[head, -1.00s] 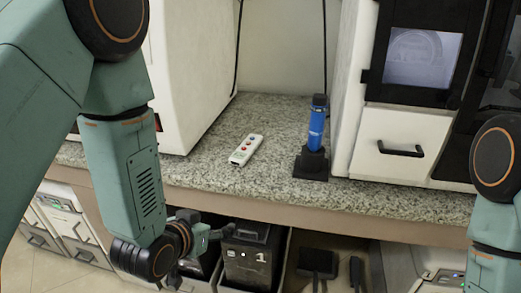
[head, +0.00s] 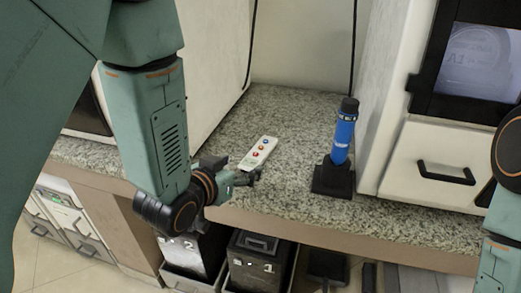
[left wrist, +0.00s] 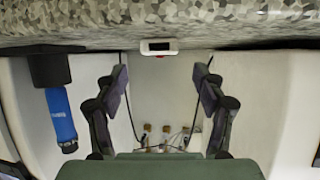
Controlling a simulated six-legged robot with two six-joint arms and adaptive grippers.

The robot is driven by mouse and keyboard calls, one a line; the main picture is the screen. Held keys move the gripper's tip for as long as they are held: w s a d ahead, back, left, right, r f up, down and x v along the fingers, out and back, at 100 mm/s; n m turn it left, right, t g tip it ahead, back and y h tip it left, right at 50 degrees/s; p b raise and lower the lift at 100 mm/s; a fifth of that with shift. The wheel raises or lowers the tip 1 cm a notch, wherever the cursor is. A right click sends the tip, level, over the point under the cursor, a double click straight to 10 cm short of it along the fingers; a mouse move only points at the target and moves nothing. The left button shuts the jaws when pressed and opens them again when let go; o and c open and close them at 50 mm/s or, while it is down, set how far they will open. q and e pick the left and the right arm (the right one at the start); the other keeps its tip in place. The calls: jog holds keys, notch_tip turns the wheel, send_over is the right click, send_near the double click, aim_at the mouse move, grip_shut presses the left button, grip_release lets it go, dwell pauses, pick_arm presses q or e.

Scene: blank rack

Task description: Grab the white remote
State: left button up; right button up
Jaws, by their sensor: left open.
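The white remote (head: 263,149) lies flat on the speckled counter, with red and blue buttons on its upper face. My left gripper (head: 250,177) is at the counter's front edge, just in front of the remote's near end, and points toward it. In the left wrist view, which looks upside down, the remote's end (left wrist: 158,47) shows centred beyond the gap between the two spread fingers (left wrist: 161,76). The left gripper is open and empty. My right arm shows at the right edge of the head view, but its gripper is out of the picture.
A blue cylindrical tool (head: 344,132) stands in a black base right of the remote; it also shows in the left wrist view (left wrist: 62,118). White cabinets flank the counter (head: 285,118). Black bins (head: 250,260) stand below. The counter around the remote is clear.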

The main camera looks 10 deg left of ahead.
aim_at(254, 157)
pick_arm(q)
jog(key=shift+w+d+f, duration=0.1)
jog(key=shift+w+d, duration=0.25)
jog(key=shift+w, duration=0.25)
jog(key=shift+w+d+f+b, duration=0.1)
jog(key=shift+w+b, duration=0.15)
jog(key=shift+b, duration=0.05)
jog(key=shift+w+f, duration=0.1)
jog(key=shift+w, duration=0.15)
jog(key=b+x, duration=0.1)
jog(key=x, duration=0.3)
jog(key=shift+w+f+b, duration=0.2)
jog(key=shift+w+b, duration=0.2)
jog(key=shift+w, duration=0.15)
jog(key=shift+r, duration=0.1)
jog(key=shift+c, duration=0.2)
